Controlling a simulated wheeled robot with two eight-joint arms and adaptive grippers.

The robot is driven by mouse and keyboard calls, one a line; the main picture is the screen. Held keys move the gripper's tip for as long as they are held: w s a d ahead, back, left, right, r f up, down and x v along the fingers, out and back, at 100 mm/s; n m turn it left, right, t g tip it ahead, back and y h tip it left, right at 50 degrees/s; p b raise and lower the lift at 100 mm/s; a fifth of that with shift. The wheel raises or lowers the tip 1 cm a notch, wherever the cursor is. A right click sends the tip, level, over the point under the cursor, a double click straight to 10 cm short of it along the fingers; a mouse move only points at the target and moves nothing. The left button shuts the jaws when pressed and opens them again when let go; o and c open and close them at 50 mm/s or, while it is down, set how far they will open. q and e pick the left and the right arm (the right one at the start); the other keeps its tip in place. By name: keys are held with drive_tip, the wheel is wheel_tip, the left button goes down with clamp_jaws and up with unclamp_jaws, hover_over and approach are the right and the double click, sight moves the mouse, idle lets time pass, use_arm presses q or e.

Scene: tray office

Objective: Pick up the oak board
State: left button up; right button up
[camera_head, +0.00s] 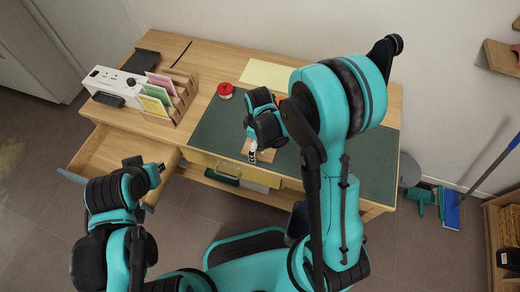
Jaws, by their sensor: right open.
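A small light-brown board (270,155), which looks like the oak board, lies on the dark green desk mat (215,127) near the desk's front edge. My right arm and wrist cover much of it. My right gripper (252,154) is over the board, pointing down at its left part, and is open. I cannot tell whether it touches the board. My left arm ends beside the open left drawer (108,155), at the front left of the desk. Its gripper (154,172) is small and partly hidden, and its fingers are not clear.
A wooden file rack (176,103) with coloured folders and a white box (108,86) stand at the desk's left. A shallow front drawer (225,170) is slightly open.

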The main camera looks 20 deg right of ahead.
drive_tip(key=c, duration=1.3)
drive_tip(key=shift+r, duration=0.15)
